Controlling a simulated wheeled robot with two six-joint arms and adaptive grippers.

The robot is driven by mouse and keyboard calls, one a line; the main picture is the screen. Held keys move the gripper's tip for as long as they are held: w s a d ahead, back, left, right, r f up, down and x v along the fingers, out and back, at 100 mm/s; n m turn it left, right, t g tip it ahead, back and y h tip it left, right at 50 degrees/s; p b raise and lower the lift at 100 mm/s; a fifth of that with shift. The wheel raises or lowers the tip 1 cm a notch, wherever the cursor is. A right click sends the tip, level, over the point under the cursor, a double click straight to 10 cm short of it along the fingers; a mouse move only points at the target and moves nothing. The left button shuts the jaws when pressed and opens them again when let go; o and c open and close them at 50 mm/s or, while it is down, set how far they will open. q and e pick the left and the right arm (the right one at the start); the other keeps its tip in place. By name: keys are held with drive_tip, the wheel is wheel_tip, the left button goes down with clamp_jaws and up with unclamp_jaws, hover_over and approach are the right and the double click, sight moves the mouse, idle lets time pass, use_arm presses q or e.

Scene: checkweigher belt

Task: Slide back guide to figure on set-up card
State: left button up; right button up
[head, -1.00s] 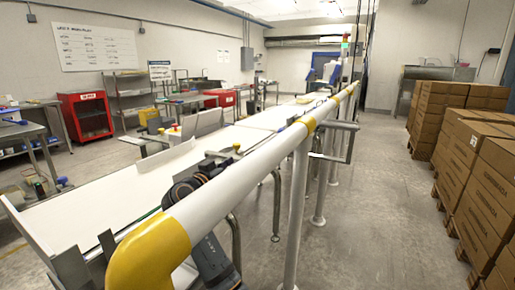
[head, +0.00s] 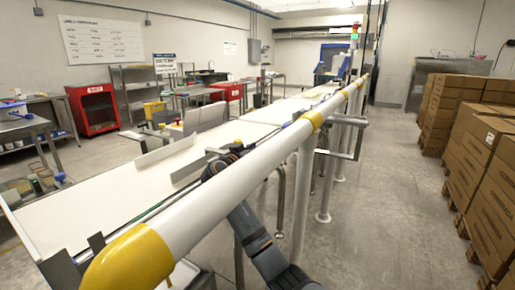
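An upright grey guide plate (head: 165,156) stands along the far side of the white belt (head: 85,212). A second, lower guide (head: 190,170) lies along the near side, close to my gripper. I cannot tell which is the back guide by any marking. My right arm comes up from the bottom, passes behind the yellow-and-white rail, and its gripper (head: 217,164) shows just above the rail by the near guide. Its fingers are mostly hidden, and contact cannot be told. My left gripper is not in view. No set-up card with a readable figure can be made out.
The thick white rail (head: 230,185) with yellow bands runs between me and the belt. Posts (head: 302,190) hold it up. Stacked cartons (head: 490,165) stand on pallets at the right. The floor (head: 385,215) between is clear. A red cabinet (head: 92,108) stands far left.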

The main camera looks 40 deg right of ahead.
drive_tip(key=shift+d, duration=0.35)
drive_tip(key=shift+c, duration=0.2)
clamp_jaws()
